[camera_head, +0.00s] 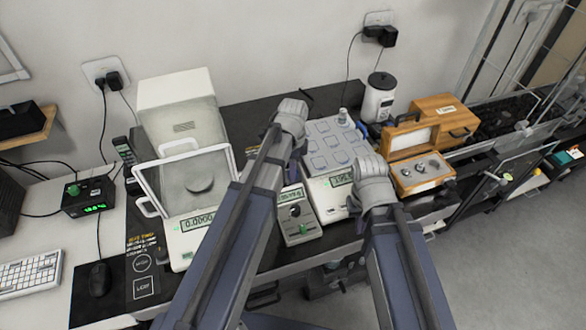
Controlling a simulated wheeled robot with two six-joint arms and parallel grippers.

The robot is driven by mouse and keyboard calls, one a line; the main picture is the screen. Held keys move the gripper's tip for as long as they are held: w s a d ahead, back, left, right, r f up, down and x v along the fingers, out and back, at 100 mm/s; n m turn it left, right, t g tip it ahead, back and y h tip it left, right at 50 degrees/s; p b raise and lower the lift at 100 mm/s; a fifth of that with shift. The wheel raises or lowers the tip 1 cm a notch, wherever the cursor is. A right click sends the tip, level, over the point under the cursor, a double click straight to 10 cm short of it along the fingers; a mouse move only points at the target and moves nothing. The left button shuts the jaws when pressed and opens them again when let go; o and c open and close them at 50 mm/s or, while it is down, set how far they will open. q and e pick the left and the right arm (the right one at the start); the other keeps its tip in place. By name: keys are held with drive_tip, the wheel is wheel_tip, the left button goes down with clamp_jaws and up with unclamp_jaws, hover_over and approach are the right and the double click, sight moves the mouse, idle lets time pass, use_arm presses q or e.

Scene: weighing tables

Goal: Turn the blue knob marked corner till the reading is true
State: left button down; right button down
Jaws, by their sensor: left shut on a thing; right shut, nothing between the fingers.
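A flat scale (321,190) stands near the middle of the dark table, with a pale top marked with blue squares (320,140). A small metal weight (343,115) stands at its back right corner. Its display (342,180) is partly covered by my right gripper and I cannot read it surely. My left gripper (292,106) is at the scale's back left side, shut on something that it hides. I cannot make out the blue knob. My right gripper (371,165) is shut and empty near the scale's front right side.
A glass-shielded balance (190,222) stands left. A small grey unit with a dial (300,225) sits just left of the flat scale's front. A wooden weight case (421,172) lies open at right, beside a white canister (379,98). A mouse (100,279) lies at front left.

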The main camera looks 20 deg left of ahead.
use_arm(q)
drive_tip(key=c, duration=0.7)
unclamp_jaws()
drive_tip(key=shift+c, duration=0.2)
drive_tip(key=shift+r, duration=0.15)
use_arm(e)
drive_tip(key=shift+r, duration=0.15)
use_arm(q)
wheel_tip(320, 180, up, 8)
drive_tip(key=p, duration=0.8)
drive_tip(key=shift+f, duration=0.2)
use_arm(e)
wheel_tip(320, 180, up, 8)
drive_tip(key=shift+f, duration=0.25)
use_arm(q)
drive_tip(key=shift+f, duration=0.1)
